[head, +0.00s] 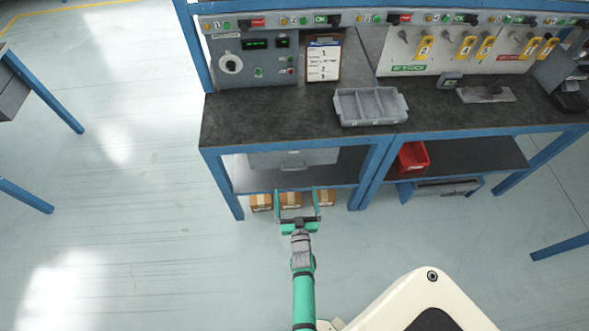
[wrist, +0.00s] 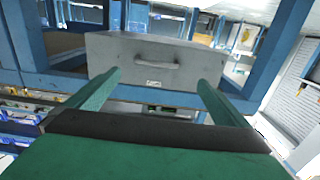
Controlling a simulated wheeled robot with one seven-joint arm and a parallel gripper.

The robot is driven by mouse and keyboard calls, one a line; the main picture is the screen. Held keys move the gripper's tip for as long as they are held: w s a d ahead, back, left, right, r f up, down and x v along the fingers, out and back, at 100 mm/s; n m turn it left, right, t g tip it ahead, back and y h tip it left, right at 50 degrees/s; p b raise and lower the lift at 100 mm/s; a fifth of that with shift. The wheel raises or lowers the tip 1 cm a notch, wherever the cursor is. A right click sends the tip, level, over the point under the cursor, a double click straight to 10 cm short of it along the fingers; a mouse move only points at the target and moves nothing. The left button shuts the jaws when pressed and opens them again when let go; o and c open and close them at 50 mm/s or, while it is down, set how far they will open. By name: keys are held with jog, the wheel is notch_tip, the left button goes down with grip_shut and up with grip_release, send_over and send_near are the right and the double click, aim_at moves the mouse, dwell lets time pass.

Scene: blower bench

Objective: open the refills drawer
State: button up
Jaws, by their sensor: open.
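A grey drawer (head: 292,158) hangs under the left part of the bench and looks shut, though the bench top hides its upper part. In the wrist view, its grey front (wrist: 140,62) shows a bar handle (wrist: 157,65) and a small white label (wrist: 153,84) too small to read. I cannot tell whether this is the refills drawer. My gripper (head: 298,196) is open and empty in front of the left bay, below the drawer in the head view. In the wrist view, the handle lies between my gripper's fingertips (wrist: 159,80), beyond them and apart.
Cardboard boxes (head: 261,202) sit low behind my gripper. Blue bench legs (head: 370,175) frame the bays. A grey divided tray (head: 370,107) stands on the bench.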

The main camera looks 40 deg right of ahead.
aim_at(294, 169)
jog(key=x, duration=1.1)
jog(key=shift+w+d, duration=0.15)
jog(key=shift+d, duration=0.35)
jog(key=shift+c, duration=0.3)
